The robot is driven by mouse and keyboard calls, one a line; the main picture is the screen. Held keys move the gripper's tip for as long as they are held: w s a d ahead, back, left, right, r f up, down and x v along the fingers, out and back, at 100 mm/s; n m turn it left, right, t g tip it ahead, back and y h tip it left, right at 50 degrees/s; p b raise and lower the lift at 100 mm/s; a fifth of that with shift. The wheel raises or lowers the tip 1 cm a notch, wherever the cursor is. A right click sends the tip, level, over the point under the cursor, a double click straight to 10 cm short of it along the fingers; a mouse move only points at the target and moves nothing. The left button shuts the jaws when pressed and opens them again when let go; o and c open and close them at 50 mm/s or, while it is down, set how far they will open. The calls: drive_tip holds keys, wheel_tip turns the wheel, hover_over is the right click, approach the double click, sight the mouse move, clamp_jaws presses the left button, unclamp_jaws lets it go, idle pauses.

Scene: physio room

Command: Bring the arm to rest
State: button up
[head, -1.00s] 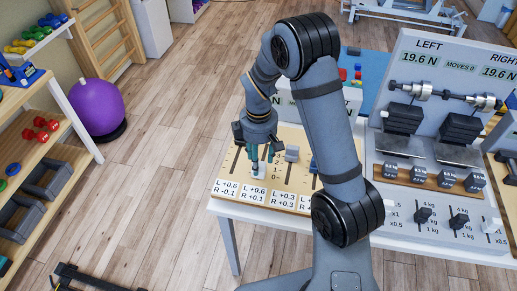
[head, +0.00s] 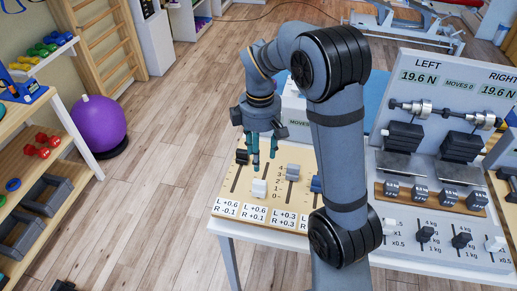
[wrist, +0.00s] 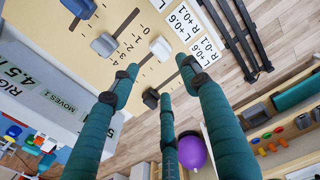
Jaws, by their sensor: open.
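My arm rises from the bottom centre of the head view and bends over to the left. My gripper (head: 262,150) hangs fingers-down above the wooden slider panel (head: 228,208), open and empty. It also shows in the wrist view (wrist: 157,95), with teal fingers spread apart and nothing between them. A white slider knob (head: 259,188) stands just below the fingertips, apart from them. A black knob (head: 242,157) is to its left and a grey knob (head: 292,172) to its right.
A second panel reads LEFT 19.6 N, RIGHT 19.6 N and MOVES 0, with black weight stacks (head: 403,136) and knobs (head: 424,234). A shelf with dumbbells (head: 42,146) and a purple ball (head: 98,122) stand at the left. The floor between is clear.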

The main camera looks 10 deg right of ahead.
drive_tip(key=f, duration=1.2)
drive_tip(key=shift+w+d, duration=0.25)
drive_tip(key=shift+d, duration=0.05)
drive_tip(key=shift+w+p, duration=0.4)
drive_tip(key=shift+w, duration=0.15)
drive_tip(key=shift+d, duration=0.1)
